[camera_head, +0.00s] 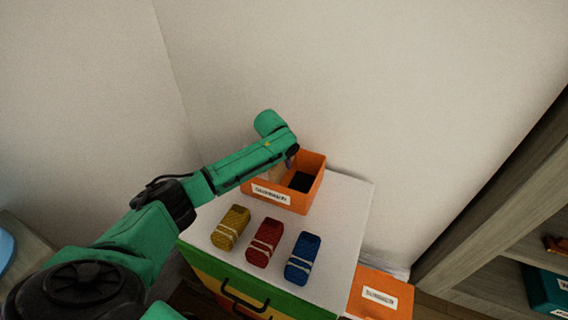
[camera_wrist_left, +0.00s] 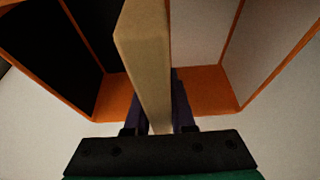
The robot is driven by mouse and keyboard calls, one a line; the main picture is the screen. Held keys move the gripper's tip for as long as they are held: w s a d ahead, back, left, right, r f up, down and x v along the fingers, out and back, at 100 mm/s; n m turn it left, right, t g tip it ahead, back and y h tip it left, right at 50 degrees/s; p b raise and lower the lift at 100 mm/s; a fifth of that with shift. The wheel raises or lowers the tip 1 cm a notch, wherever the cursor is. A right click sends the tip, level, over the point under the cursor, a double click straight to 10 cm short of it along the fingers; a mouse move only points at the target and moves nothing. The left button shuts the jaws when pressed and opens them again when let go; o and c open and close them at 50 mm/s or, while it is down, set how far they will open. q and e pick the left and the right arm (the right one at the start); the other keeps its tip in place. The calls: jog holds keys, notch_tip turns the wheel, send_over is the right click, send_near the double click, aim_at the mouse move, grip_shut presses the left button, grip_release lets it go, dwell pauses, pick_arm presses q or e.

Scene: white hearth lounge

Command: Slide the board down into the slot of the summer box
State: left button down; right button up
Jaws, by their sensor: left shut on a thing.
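The orange box (camera_head: 312,177) with a white label stands on the white top of a cabinet. The label is too small to read surely. Its inside has a dark part and a lighter part. My left gripper (camera_head: 291,158) is over the box and shut on a tan board. In the left wrist view the board (camera_wrist_left: 150,60) stands on edge between the fingers, over the orange box (camera_wrist_left: 206,88). I cannot tell whether the board's lower edge is in the slot. My right gripper is not in view.
Yellow (camera_head: 231,227), red (camera_head: 264,242) and blue (camera_head: 302,258) bundles lie in a row on the cabinet top (camera_head: 345,205) in front of the box. A second labelled orange box (camera_head: 366,282) is lower right. A wooden shelf (camera_head: 500,245) stands at right; walls are close behind.

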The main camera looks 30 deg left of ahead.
aim_at(284, 182)
pick_arm(q)
jog(key=shift+f+b, duration=1.15)
jog(key=shift+f, duration=1.6)
jog(key=c, duration=0.7)
grip_release()
